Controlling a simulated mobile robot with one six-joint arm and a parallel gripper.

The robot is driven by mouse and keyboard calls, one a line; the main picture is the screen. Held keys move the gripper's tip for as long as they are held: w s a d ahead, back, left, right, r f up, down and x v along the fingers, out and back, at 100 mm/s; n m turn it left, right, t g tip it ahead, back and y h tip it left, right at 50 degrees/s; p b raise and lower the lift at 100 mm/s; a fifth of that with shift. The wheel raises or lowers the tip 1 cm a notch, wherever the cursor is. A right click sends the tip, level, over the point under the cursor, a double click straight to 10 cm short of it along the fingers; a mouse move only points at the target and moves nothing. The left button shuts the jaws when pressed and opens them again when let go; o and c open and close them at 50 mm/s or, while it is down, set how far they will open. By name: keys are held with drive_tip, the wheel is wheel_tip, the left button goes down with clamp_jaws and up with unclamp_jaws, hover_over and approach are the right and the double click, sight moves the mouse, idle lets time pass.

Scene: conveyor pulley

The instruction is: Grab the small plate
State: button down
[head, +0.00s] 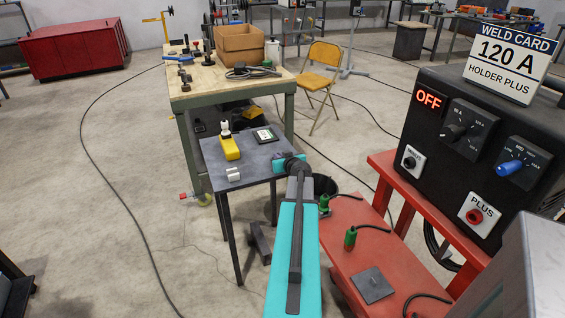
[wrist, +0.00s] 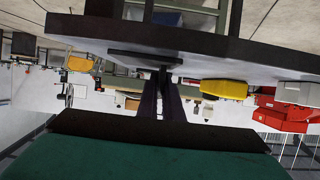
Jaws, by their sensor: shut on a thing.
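My gripper (head: 290,164) is over the near right part of the small dark table in the head view. Another dark square plate (head: 372,286) with a small knob lies on the red bench.
The red bench (head: 345,215) with green-handled tools and the black weld box (head: 450,150) stand to the right. A workbench (head: 190,98) stands behind.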

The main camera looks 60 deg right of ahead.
drive_tip(key=shift+r, duration=0.25)
drive_tip(key=shift+r+b, duration=0.3)
drive_tip(key=shift+r, duration=4.55)
